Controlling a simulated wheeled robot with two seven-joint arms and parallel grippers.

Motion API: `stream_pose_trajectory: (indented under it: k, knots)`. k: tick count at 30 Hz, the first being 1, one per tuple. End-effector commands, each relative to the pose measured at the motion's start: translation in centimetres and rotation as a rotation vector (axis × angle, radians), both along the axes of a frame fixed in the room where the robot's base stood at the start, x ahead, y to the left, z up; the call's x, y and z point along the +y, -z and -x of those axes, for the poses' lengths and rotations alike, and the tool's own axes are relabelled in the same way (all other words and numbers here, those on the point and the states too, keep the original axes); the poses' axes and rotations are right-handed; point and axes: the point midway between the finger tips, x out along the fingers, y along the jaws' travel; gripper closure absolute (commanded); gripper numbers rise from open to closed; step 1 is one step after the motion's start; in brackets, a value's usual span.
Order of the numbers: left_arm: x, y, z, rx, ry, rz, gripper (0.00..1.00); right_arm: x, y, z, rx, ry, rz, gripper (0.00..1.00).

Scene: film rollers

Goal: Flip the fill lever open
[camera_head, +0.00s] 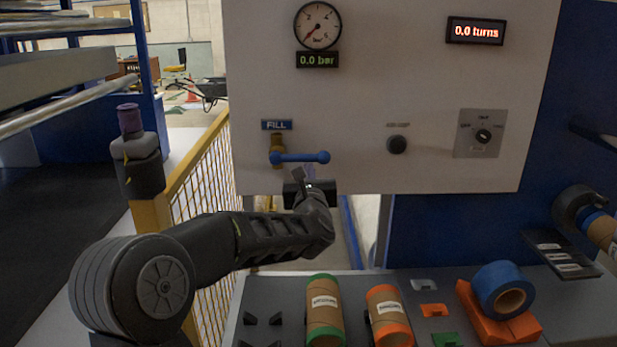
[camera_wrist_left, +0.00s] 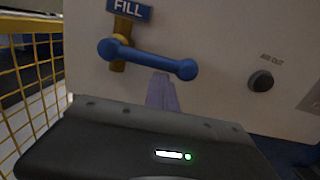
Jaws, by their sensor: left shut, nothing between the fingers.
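The blue fill lever (camera_head: 300,157) sits on a brass valve (camera_head: 277,143) under the FILL label (camera_head: 277,125) on the pale panel. The lever lies about level, its handle end pointing right. It also shows in the left wrist view (camera_wrist_left: 150,58), sloping slightly down to the right. My left gripper (camera_head: 309,174) is just below the lever's handle end, in front of the panel. In the left wrist view its fingers (camera_wrist_left: 161,92) are shut and empty, with the tips close under the lever. I cannot tell whether they touch it. My right gripper is not in view.
The gauge (camera_head: 318,26) has a 0.0 bar display (camera_head: 317,60) below it. A black knob (camera_head: 397,144) and a selector switch (camera_head: 483,135) are to the right. A yellow mesh guard (camera_head: 202,170) stands left.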

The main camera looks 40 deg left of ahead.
Motion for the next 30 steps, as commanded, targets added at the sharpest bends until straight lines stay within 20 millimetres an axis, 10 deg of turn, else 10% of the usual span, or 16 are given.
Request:
stream_pose_trajectory:
  k: [13, 30]
  knots:
    - [-0.2, -0.5, -0.1, -0.057, 0.002, 0.067, 1.0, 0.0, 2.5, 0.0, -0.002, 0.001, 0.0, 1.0]
    - [-0.1, -4.1, 0.0, -0.339, 0.003, 0.435, 1.0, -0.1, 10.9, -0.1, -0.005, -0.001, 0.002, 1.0]
